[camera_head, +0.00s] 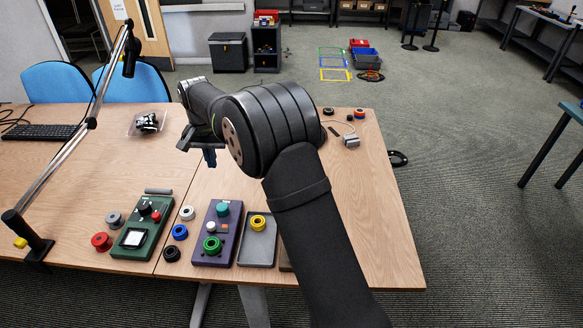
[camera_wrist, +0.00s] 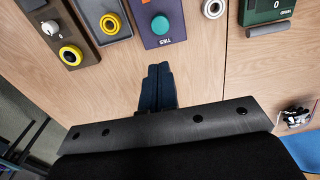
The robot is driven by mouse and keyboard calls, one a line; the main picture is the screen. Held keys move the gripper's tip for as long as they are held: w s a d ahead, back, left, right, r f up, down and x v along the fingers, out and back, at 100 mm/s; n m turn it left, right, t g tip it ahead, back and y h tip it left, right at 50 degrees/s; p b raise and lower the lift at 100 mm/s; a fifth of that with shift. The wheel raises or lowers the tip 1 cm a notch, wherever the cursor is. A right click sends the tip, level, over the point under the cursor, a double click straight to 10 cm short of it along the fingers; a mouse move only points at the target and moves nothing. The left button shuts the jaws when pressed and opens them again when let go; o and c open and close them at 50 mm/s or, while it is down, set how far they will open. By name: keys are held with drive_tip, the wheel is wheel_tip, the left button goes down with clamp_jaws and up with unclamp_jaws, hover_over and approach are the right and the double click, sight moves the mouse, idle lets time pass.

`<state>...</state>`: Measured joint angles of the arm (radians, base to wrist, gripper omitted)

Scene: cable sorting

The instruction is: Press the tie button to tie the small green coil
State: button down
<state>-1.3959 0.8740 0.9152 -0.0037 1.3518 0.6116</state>
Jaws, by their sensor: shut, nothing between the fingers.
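The purple tie box (camera_head: 199,238) stands near the front of the table in the head view. It carries a teal button (camera_head: 223,209), and the small green coil (camera_head: 212,245) sits on its front part. The wrist view shows the near part of the box (camera_wrist: 149,41) with its label and the teal button (camera_wrist: 160,25); the green coil is not in that view. My gripper (camera_head: 210,158) is shut and empty, above the table behind the box. In the wrist view my gripper (camera_wrist: 159,68) points toward the teal button, apart from it.
A green box (camera_head: 127,243) with a screen stands left of the purple one. White (camera_head: 187,213), blue (camera_head: 180,232) and black coils lie between them. A grey tray (camera_head: 257,252) with a yellow coil (camera_head: 258,222) is to the right. Another box (camera_wrist: 90,48) holds a yellow coil.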

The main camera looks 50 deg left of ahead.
sight(220, 209)
wheel_tip(220, 209, down, 7)
drive_tip(key=s+n+t+y, duration=0.1)
drive_tip(key=n+t+y, duration=0.3)
drive_tip(key=t, duration=0.4)
drive_tip(key=shift+s+d+n, duration=0.15)
drive_tip(key=shift+d+n, duration=0.2)
drive_tip(key=shift+n, duration=0.35)
drive_tip(key=shift+f, duration=0.2)
drive_tip(key=shift+f, duration=4.25)
drive_tip(key=shift+f, duration=0.1)
drive_tip(key=shift+f, duration=0.35)
